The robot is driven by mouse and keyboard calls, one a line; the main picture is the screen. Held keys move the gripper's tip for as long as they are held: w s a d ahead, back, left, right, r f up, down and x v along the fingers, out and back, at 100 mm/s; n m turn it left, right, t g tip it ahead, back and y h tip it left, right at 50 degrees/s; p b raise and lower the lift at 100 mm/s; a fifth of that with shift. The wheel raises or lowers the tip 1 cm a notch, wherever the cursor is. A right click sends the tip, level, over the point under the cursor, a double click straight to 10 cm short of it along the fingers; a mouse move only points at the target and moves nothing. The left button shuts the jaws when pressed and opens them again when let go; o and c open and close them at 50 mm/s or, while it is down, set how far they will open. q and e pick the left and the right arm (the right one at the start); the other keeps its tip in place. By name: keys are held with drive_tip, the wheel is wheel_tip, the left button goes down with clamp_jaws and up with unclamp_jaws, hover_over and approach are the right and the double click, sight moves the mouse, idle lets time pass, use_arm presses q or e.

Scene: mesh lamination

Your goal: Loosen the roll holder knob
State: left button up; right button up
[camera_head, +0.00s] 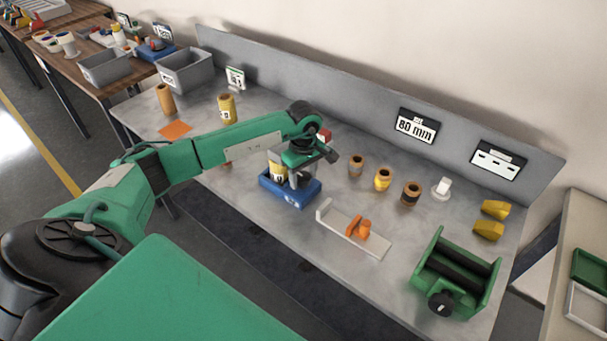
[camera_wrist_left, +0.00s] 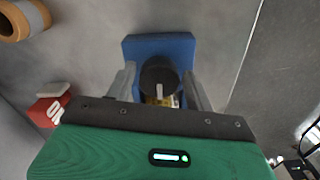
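The roll holder has a blue base (camera_head: 290,194) on the grey table, with a yellow roll (camera_head: 277,172) labelled on its front. In the left wrist view, its blue base (camera_wrist_left: 160,44) lies straight ahead and the round black knob (camera_wrist_left: 158,76) with a white mark stands in front of it. My left gripper (camera_wrist_left: 160,86) has one finger on each side of the knob, with gaps showing, and is open. In the head view, my left gripper (camera_head: 300,172) is over the holder and hides much of it, knob included. My right gripper is not in view.
Several small rolls (camera_head: 383,180) stand right of the holder. A white tray (camera_head: 345,238) with orange parts lies in front. A green roller machine (camera_head: 458,275) sits at the right. A red block (camera_wrist_left: 48,110) and a roll (camera_wrist_left: 24,18) are left in the wrist view.

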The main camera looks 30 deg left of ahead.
use_arm(q)
drive_tip(key=c, duration=0.6)
drive_tip(key=shift+c, duration=0.2)
